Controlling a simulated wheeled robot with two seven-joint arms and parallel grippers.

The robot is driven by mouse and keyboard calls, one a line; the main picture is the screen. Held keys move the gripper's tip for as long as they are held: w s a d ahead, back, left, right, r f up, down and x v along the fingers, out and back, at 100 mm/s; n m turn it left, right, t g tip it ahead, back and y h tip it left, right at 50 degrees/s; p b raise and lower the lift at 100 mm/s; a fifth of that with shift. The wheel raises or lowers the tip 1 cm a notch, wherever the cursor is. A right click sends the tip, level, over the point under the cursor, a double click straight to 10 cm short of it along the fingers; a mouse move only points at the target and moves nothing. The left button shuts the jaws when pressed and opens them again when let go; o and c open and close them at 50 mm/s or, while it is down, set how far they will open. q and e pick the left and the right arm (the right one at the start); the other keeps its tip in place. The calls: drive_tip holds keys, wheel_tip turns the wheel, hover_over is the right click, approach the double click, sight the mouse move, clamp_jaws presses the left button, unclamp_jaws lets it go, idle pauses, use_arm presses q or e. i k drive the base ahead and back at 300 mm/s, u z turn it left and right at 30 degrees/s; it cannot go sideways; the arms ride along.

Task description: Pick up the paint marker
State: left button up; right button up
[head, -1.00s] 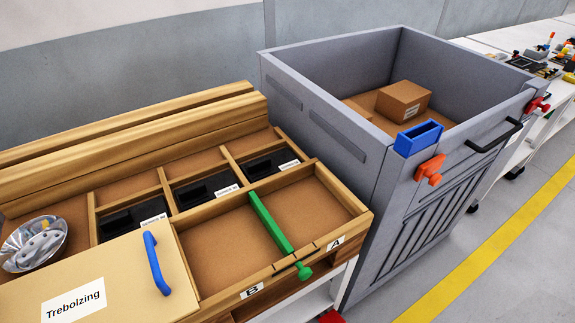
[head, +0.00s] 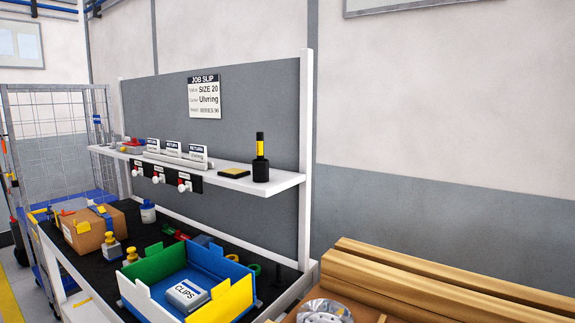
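A slim upright item with a black cap and a yellow band, which looks like the paint marker (head: 260,146), stands in a small black holder (head: 261,171) near the right end of the white shelf (head: 277,184). Its lower part is hidden in the holder. Neither of my grippers is in the head view, so nothing is seen near the marker.
A yellow-topped pad (head: 233,173) lies left of the holder. Labelled RETURN slots (head: 174,149) are farther left. Below, a coloured bin (head: 238,298) holds a CLIPS box (head: 187,294); a cardboard box (head: 88,234) stands left. Wooden beams (head: 420,280) are at lower right.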

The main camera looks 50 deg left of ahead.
sight(260, 135)
drive_tip(key=u, duration=1.75)
